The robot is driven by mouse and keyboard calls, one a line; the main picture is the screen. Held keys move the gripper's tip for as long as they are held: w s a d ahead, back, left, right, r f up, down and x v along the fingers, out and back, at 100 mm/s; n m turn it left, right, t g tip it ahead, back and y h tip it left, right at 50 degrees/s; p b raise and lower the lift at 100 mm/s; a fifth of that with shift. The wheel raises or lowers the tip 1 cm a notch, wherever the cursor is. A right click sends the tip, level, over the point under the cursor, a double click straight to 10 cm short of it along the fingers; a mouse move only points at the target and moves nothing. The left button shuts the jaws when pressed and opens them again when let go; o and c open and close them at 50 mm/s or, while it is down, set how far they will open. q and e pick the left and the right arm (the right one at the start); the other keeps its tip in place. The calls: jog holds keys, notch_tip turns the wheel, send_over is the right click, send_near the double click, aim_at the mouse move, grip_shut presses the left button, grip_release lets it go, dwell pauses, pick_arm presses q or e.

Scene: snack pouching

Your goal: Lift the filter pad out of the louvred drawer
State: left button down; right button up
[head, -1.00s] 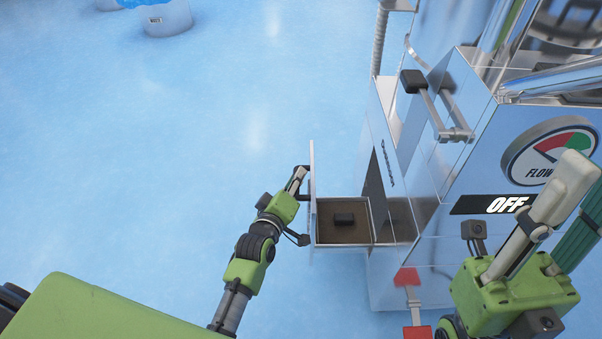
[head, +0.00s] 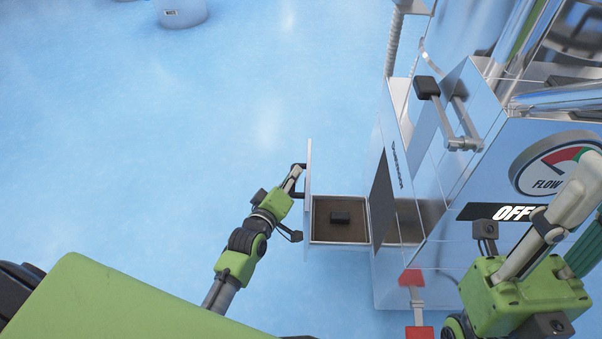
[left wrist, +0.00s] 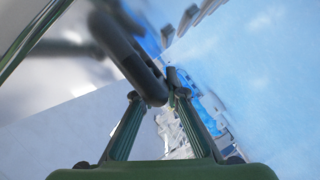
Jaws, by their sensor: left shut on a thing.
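The louvred drawer (head: 308,180) stands pulled out of the left side of the metal machine. My left gripper (head: 293,178) is shut on the dark drawer handle (head: 299,167) at the drawer's outer face. In the left wrist view the handle (left wrist: 128,50) runs between the fingertips (left wrist: 156,96). My right gripper (head: 565,225) is at the right, in front of the machine and apart from the drawer. Its fingertips are partly out of frame, so its opening is unclear.
The machine (head: 420,265) fills the right side, with a flow dial (head: 543,178), an OFF sign (head: 512,213) and a black-ended lever (head: 427,87) above the drawer. A red part (head: 411,277) is low down.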

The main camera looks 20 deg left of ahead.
pick_arm(q)
jog(key=c, duration=2.3)
grip_release()
jog(key=shift+f, duration=0.1)
jog(key=shift+c, duration=0.2)
jog(key=v, duration=1.2)
jog(key=shift+s, duration=0.1)
